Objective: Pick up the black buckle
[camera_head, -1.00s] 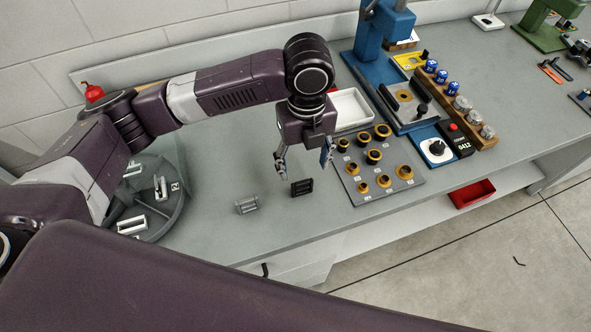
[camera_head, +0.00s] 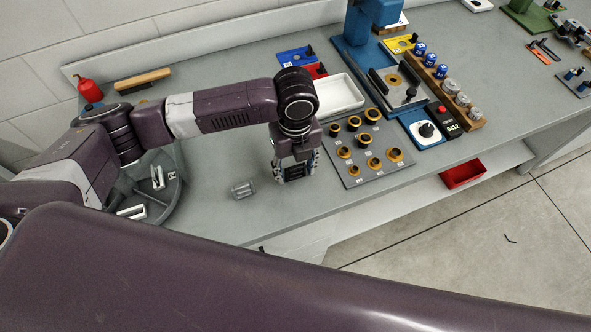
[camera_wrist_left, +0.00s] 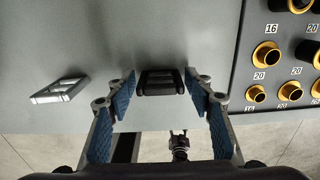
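The black buckle (camera_head: 294,173) stands on the grey bench between the fingers of my left gripper (camera_head: 297,168). In the left wrist view the black buckle (camera_wrist_left: 160,82) shows between the two blue-padded fingertips of the left gripper (camera_wrist_left: 160,84), with a narrow gap on each side. The left gripper is open and points down around the buckle. Its arm partly covers the buckle in the head view. My right gripper is not in view.
A silver buckle (camera_head: 243,189) lies left of the gripper. A grey plate (camera_head: 350,180) with several numbered gold-rimmed bushings is close on the right. A white tray (camera_head: 338,96) stands behind. A round grey tray (camera_head: 178,200) with silver buckles is at left.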

